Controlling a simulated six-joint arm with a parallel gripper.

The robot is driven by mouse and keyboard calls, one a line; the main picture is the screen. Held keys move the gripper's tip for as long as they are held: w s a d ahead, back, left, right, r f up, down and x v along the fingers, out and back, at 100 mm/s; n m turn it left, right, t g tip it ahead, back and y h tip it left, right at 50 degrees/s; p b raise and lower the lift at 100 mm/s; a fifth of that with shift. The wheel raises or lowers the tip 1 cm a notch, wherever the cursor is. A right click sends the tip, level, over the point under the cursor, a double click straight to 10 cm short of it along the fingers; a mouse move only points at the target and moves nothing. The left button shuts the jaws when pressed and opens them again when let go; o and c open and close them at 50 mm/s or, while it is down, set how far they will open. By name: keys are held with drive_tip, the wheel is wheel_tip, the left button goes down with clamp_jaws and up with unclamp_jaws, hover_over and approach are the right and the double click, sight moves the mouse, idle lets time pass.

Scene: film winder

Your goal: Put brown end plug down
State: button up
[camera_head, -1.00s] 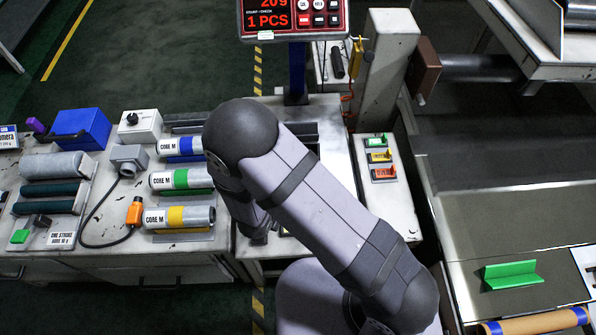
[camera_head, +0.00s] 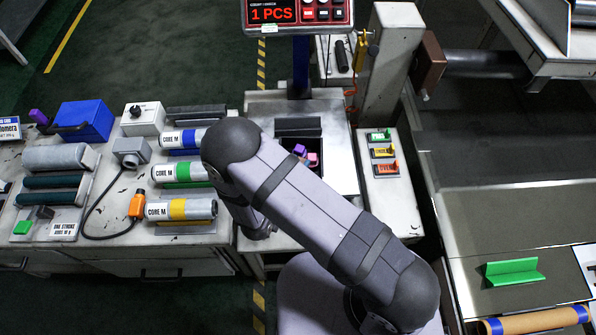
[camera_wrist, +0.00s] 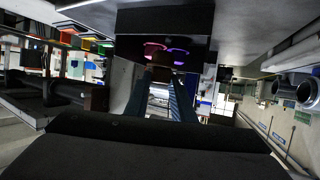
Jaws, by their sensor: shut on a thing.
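My gripper (camera_wrist: 161,88) shows in the wrist view with its two dark fingers shut on a small brown piece, the brown end plug (camera_wrist: 160,72). The plug is dim and partly covered by the fingers. Beyond it is a dark tray with pink and purple plugs (camera_wrist: 166,49). In the head view these plugs (camera_head: 304,153) sit in a black bin (camera_head: 313,165) on the pale bench plate. My arm hides the fingers and the brown plug in the head view.
Labelled cores (camera_head: 180,209) with blue, green and yellow bands lie left of my arm. A red counter display (camera_head: 295,12) reads 1 PCS behind the bin. Green, yellow and orange tags (camera_head: 383,152) lie on the right panel. The bench plate right of the bin is clear.

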drive_tip(key=shift+f, duration=2.1)
drive_tip(key=shift+f, duration=0.1)
drive_tip(key=o, duration=0.6)
drive_tip(key=shift+f, duration=0.1)
drive_tip(key=shift+o, duration=0.5)
drive_tip(key=shift+r, duration=0.2)
drive_tip(key=shift+s+a+r, duration=0.1)
drive_tip(key=shift+s, duration=0.05)
drive_tip(key=v, duration=1.1)
drive_tip(key=shift+s+r+b, duration=0.25)
drive_tip(key=shift+s+b, duration=0.05)
drive_tip(key=shift+b, duration=0.1)
drive_tip(key=shift+a, duration=0.1)
